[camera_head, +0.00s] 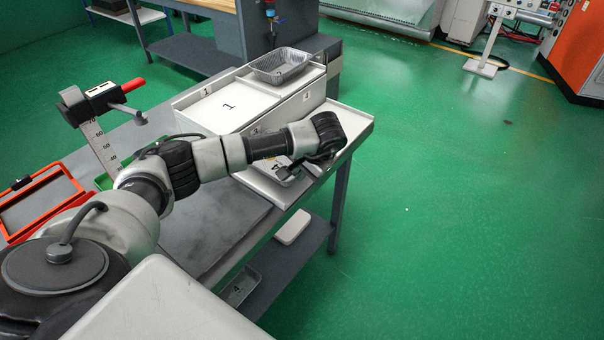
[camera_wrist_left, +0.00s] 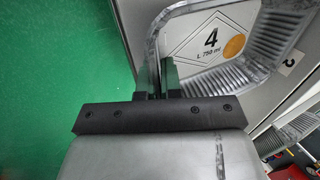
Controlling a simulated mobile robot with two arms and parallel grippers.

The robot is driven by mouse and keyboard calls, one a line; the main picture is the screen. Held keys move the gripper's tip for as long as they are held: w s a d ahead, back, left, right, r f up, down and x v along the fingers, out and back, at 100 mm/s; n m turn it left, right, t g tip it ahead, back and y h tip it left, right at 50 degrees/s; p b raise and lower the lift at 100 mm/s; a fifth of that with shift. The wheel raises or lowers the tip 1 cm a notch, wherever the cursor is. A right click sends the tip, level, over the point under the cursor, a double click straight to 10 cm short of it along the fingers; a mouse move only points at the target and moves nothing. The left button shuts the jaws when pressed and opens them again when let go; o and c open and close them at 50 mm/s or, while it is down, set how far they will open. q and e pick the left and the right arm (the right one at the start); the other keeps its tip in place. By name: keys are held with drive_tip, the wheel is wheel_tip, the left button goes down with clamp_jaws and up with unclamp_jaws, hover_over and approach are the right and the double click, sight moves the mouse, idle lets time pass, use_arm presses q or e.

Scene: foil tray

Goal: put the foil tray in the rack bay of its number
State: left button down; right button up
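The foil tray (camera_wrist_left: 248,62) fills the upper middle of the left wrist view. A label in it reads 4, L. 750 ml, with an orange dot. My left gripper (camera_wrist_left: 157,72) has its fingers close together on either side of the tray's near left wall, shut on it. In the head view the left gripper (camera_head: 305,168) is at the right end of the rack, and the tray is mostly hidden under the arm. The white rack (camera_head: 215,105) has numbered bays; a 1 and a 3 are readable. My right gripper is not in view.
Another foil tray (camera_head: 281,66) sits on the rack's back part. A foil tray (camera_head: 240,288) marked 4 and a white block (camera_head: 292,227) lie on the lower shelf. A height gauge (camera_head: 98,130) and orange-framed tray (camera_head: 40,200) stand left. Green floor is open right.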

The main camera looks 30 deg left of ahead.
use_arm(q)
wheel_tip(320, 180, down, 2)
drive_tip(key=shift+f, duration=0.25)
drive_tip(key=c, duration=1.3)
unclamp_jaws()
drive_tip(key=shift+r, duration=0.1)
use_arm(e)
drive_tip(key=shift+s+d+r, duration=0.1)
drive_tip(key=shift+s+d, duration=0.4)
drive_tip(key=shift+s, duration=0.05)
